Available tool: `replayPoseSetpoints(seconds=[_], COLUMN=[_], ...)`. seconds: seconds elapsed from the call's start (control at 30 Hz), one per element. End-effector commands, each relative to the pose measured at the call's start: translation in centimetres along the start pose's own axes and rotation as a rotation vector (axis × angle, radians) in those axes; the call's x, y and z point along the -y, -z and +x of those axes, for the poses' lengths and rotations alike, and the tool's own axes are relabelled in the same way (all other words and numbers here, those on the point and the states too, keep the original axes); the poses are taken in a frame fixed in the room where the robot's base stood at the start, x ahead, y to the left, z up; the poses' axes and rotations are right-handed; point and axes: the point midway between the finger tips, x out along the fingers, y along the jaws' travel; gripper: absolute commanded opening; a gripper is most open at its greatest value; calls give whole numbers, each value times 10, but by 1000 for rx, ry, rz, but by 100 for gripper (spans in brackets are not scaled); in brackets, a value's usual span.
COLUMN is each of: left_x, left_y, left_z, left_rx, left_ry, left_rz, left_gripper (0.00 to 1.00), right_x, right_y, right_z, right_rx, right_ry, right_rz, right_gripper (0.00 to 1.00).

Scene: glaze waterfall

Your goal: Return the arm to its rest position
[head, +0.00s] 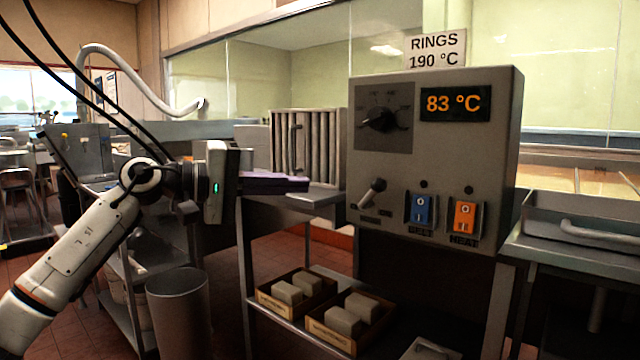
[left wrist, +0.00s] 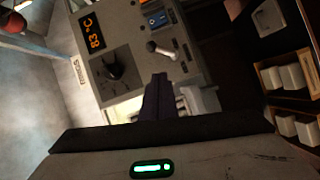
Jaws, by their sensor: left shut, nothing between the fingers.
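My left arm comes in from the left of the head view. Its gripper (head: 302,184) is level, pointing right towards a grey control box (head: 440,160), and the dark purple fingers are together with nothing between them. In the left wrist view the closed fingers (left wrist: 159,80) point at the box front, near the metal lever; whether they touch it cannot be told, though in the head view they appear left of the box. My right gripper is not in view.
The box has a black dial (head: 382,118), an "83 °C" display (head: 454,104), a lever (head: 372,193), a blue switch (head: 421,210) and an orange switch (head: 465,216). Crates (head: 352,345) with pale blocks sit on a low shelf. A bin (head: 180,315) stands below my arm.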

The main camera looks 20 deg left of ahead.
Motion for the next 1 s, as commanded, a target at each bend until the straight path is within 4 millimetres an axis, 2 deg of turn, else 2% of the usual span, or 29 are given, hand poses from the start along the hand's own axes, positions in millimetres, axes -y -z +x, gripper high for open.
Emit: replayPoseSetpoints(seconds=[0.2,0.77,0.87,0.97,1.0], left_x=[1,3,13,31,40], left_y=[0,-4,-23,-58,-73], left_z=[-16,-13,6,34,45], left_rx=[-1,8,48,121,155], left_ry=[0,-8,-56,-149,-195], left_rz=[0,-23,-160,-470,-642], left_gripper=[0,0,0,0,0], right_x=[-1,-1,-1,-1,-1], right_y=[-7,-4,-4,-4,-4], right_z=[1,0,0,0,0], right_rx=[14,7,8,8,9], right_ry=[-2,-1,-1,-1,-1], right_rz=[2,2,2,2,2], right_gripper=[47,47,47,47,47])
